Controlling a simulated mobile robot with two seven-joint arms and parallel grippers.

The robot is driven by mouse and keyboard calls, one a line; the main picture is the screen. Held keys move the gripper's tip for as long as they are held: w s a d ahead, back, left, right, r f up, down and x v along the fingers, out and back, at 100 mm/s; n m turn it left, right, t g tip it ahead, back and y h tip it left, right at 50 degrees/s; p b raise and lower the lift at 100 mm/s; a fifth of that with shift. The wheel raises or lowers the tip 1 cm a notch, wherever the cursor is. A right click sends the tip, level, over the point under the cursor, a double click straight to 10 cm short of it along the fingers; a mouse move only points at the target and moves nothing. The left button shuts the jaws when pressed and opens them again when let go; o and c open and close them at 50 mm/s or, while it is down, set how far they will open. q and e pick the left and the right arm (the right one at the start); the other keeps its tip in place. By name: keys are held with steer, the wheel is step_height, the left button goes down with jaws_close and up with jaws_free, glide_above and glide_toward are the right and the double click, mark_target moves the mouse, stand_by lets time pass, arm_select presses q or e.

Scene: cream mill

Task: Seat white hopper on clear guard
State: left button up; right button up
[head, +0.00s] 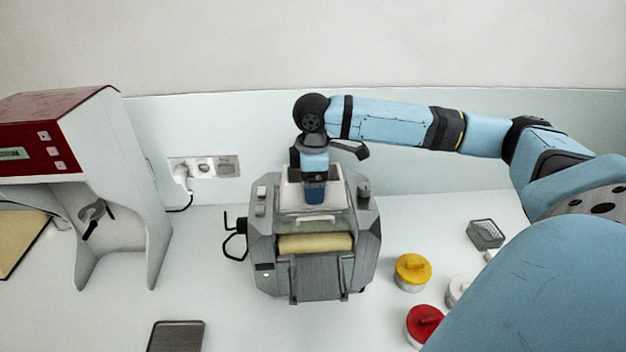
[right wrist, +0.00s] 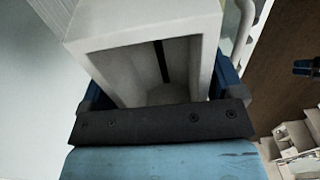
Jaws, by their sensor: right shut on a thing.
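The white hopper (head: 291,196) is a square, open-topped box over the top of the grey mill (head: 262,231) in the head view. My right gripper (head: 314,190) reaches down from above and is shut on the hopper. In the right wrist view the hopper (right wrist: 135,58) fills the middle, between the blue fingers of my right gripper (right wrist: 162,88), with its open inside showing. I cannot clearly make out the clear guard; the hopper and gripper cover that area. Whether the hopper touches the mill or hovers just above it I cannot tell. My left gripper is not in view.
A red-and-white machine (head: 118,150) stands at the left. A yellow-lidded jar (head: 412,269), a red-lidded jar (head: 425,322) and a small grey basket (head: 485,234) are at the right. A dark tray (head: 176,337) lies at the front. A wall socket (head: 203,167) is behind.

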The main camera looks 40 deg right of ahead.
steer(key=shift+f, duration=0.25)
stand_by(0.7)
steer(key=o, duration=0.8)
step_height(320, 180, up, 14)
steer(key=shift+f+b, duration=0.1)
steer(key=shift+b, duration=0.7)
